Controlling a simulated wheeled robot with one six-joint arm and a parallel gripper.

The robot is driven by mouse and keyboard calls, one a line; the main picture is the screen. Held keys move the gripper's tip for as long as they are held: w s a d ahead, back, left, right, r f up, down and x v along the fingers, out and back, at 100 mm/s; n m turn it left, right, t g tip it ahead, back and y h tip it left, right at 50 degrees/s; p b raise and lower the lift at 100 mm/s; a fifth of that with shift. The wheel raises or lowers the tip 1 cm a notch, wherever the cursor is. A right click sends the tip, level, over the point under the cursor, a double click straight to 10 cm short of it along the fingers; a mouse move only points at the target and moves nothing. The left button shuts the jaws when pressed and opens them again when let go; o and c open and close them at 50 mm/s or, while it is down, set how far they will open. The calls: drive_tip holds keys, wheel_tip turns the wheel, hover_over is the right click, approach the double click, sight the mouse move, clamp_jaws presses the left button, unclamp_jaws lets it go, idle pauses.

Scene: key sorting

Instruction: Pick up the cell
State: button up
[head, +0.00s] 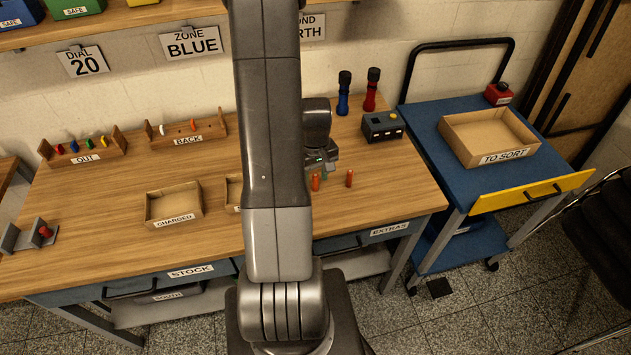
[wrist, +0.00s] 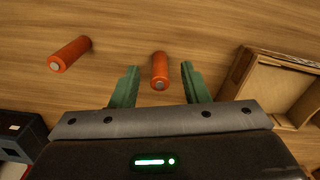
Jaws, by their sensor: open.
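Two orange cells are on the wooden bench and seem to stand upright. In the wrist view one cell (wrist: 160,68) is between the two green fingers of my gripper (wrist: 160,72), with a gap on each side. The other cell (wrist: 69,54) is apart, to the left. In the head view the nearer-to-gripper cell (head: 315,183) is just below my gripper (head: 321,172), and the other cell (head: 349,179) is to its right. My gripper is open and holds nothing. My arm hides part of the bench in the head view.
A dark box with a yellow button (head: 382,127) is behind the cells, near two torches (head: 344,93). The CHARGED tray (head: 174,220) is at left; another cardboard tray (wrist: 247,75) is right of the fingers. A blue cart (head: 435,142) holds the TO SORT tray (head: 488,161).

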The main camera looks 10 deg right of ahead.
clamp_jaws()
drive_tip(key=shift+r, duration=0.1)
